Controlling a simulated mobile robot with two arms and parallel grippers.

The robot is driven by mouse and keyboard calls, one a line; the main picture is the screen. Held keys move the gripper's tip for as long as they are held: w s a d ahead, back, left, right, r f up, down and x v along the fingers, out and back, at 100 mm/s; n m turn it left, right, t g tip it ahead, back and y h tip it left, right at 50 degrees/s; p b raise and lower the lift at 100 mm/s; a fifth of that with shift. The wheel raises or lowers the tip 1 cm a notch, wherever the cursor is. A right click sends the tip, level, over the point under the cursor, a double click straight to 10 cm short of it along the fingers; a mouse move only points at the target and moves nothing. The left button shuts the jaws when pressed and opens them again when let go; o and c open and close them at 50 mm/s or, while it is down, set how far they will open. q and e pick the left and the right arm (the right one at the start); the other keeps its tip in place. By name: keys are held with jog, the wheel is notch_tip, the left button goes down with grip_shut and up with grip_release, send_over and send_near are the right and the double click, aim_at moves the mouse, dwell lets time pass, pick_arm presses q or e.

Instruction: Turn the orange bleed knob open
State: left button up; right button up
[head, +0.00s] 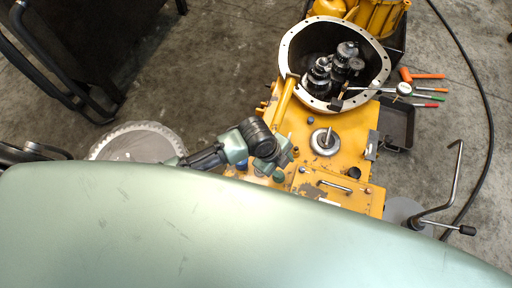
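I cannot make out the orange bleed knob for certain; a small orange-red spot (302,169) shows on the yellow transmission housing (345,145), but it is too small to identify. My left arm comes in from the left. Its gripper (280,163) is over the left side of the housing, near the blue caps. The fingers are small and partly hidden by the wrist, so I cannot tell whether they are open or shut, or touching anything. My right gripper is not in view. My pale green body hides the near part of the housing.
The open bell housing (287,62) holds dark gears. A round metal plate with a stem (324,141) and a cover handle (336,186) stand up from the housing. A dark tray (397,124), tools with coloured handles (427,76) and a bent crank (455,175) are at right.

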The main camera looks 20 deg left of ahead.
pick_arm(q)
jog(key=w+a+m+y, duration=0.1)
jog(key=w+a+m, duration=0.1)
jog(key=m, duration=0.3)
jog(key=w+a+m+g+y, duration=0.1)
jog(key=w+a+m, duration=0.1)
jog(key=a+m, duration=0.3)
jog(key=w+a+f+m+y, duration=0.1)
jog(key=w+a+m, duration=0.1)
jog(key=m, duration=0.3)
jog(key=shift+w+a+g+y, duration=0.3)
jog(key=shift+a+y, duration=0.1)
jog(key=shift+a, duration=0.3)
jog(key=shift+a+f, duration=0.15)
jog(key=shift+f, duration=0.15)
notch_tip(320, 180, down, 7)
jog(key=shift+f+b, duration=0.1)
jog(key=shift+b, duration=0.2)
grip_shut()
